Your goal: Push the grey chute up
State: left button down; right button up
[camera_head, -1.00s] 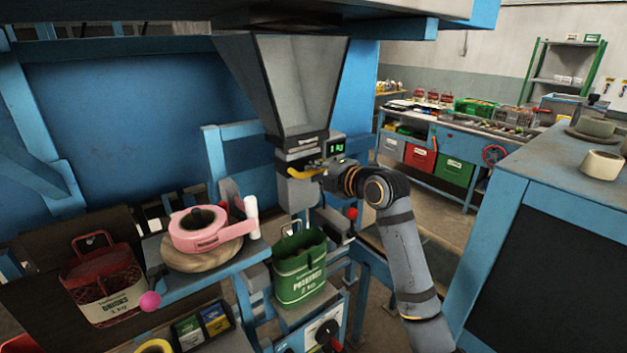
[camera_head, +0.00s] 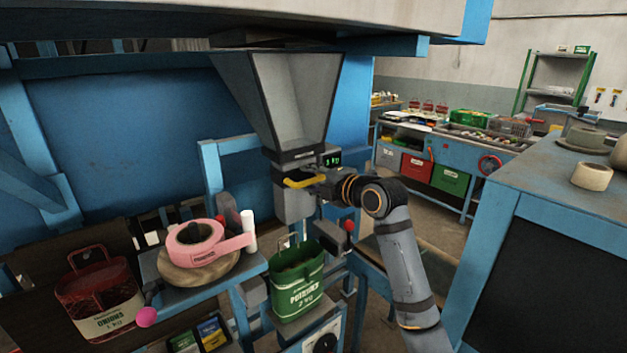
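The grey chute (camera_head: 293,205) is a box-like spout under a large grey hopper (camera_head: 300,95). A yellow handle (camera_head: 303,182) crosses its front, and a small green-lit display sits above. My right gripper (camera_head: 322,185) is at the right end of the yellow handle, its arm coming from the lower right. Its fingertips are small and dark, and whether they close on the handle is unclear. A green sack (camera_head: 298,283) with a printed label stands open below the chute, on a small stand. My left gripper does not show.
A red net sack (camera_head: 100,297) stands at the lower left. A roll of pink tape (camera_head: 196,245) lies on a round wooden board. A red-knobbed lever (camera_head: 348,226) stands right of the chute. A blue-framed bench (camera_head: 540,190) bounds the right side.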

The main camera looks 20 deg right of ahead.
jog(key=v, duration=1.2)
dwell(0.3)
